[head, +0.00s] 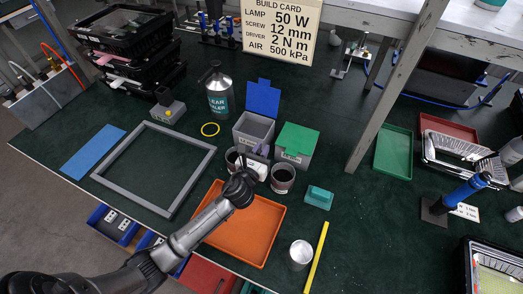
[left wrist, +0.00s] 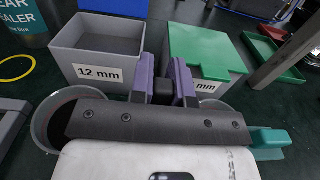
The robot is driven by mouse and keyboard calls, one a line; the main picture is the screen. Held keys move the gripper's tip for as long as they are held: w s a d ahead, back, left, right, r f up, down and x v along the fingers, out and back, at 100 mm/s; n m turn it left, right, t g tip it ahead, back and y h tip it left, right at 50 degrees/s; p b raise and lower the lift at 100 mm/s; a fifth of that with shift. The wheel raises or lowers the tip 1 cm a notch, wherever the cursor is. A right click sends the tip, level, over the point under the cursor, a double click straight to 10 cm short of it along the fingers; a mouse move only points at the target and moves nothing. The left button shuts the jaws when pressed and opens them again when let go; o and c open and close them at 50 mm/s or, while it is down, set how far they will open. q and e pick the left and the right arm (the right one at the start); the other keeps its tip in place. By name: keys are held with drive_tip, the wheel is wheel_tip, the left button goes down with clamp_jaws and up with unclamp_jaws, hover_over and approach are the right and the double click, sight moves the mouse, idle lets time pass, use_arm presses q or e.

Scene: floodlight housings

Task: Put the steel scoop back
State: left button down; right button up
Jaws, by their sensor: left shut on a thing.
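My left gripper (head: 257,155) is above the bench, in front of two grey bins. In the left wrist view its purple fingers (left wrist: 164,85) are shut on a small dark piece (left wrist: 163,92). This seems to be the steel scoop's handle; the scoop's bowl is hidden. The open bin (left wrist: 97,72), labelled 12 mm, is just left of the fingers, its blue lid (head: 263,98) raised. The bin with the shut green lid (head: 297,139) is just right of them. Dark-filled cups stand left (head: 232,159) and right (head: 283,178) of the gripper. My right gripper is not in view.
An orange tray (head: 268,247) lies below my left arm, beside a grey frame (head: 136,203). A sealer bottle (head: 218,92) stands behind left. A teal block (head: 319,197), metal can (head: 300,254) and yellow strip (head: 317,257) lie right. A slanting grey post (head: 385,102) stands farther right.

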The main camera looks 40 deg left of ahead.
use_arm(q)
drive_tip(key=shift+f, duration=0.1)
drive_tip(key=c, duration=1.5)
unclamp_jaws()
drive_tip(key=shift+c, duration=0.2)
drive_tip(key=o, duration=0.4)
drive_tip(key=shift+o, duration=0.2)
drive_tip(key=p+v, duration=0.1)
drive_tip(key=v, duration=1.1)
drive_tip(key=shift+p, duration=0.3)
